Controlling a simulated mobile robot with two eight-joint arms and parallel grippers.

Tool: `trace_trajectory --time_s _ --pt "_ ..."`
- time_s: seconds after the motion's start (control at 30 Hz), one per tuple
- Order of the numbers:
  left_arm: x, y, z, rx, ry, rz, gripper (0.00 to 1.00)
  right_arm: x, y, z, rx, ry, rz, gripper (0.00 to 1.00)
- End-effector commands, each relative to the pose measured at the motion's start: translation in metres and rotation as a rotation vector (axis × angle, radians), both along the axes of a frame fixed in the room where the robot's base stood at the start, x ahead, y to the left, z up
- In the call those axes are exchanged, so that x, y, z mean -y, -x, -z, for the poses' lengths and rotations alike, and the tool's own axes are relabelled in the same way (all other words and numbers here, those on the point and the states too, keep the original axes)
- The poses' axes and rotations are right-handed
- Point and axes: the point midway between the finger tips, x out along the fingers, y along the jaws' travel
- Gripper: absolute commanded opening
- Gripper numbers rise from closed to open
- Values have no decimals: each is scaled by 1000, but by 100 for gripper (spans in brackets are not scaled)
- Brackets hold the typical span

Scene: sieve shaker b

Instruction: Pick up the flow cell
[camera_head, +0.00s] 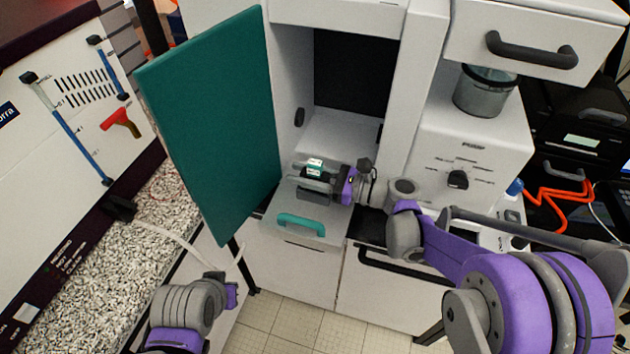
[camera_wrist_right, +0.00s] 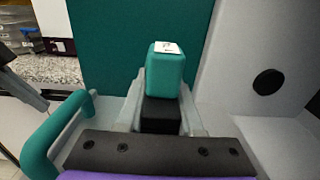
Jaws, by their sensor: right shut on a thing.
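The flow cell is a small teal block with a white label on top (camera_head: 314,166). It also shows in the right wrist view (camera_wrist_right: 166,72), upright between the fingers, with a dark part below it. My right gripper (camera_head: 316,182) is shut on it, above the pulled-out grey tray (camera_head: 320,228) in front of the open compartment. Whether the flow cell touches the tray is hidden. Grey links of my left arm show at the lower left of the head view; its fingers do not show.
A teal door (camera_head: 215,125) stands open left of the compartment (camera_head: 352,75). The tray has a teal handle (camera_head: 301,223). A white machine with a dial (camera_head: 458,179) and a grey jar (camera_head: 484,92) stands to the right. A speckled counter (camera_head: 95,250) lies left.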

Motion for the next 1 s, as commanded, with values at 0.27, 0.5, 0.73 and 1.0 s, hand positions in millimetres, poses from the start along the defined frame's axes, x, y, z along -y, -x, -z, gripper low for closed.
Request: trace_trajectory --time_s 0.27,0.5,0.73,1.0 --pt "0 0 0 0 0 0 0 0 0 -1 0 -1 0 0" --pt "0 -1 -3 3 0 0 0 0 0 -28 0 -1 0 0" --pt "0 -3 -8 6 0 0 0 0 0 -75 0 -1 0 0" --pt "0 -4 -10 8 0 0 0 0 0 -100 0 -1 0 0"
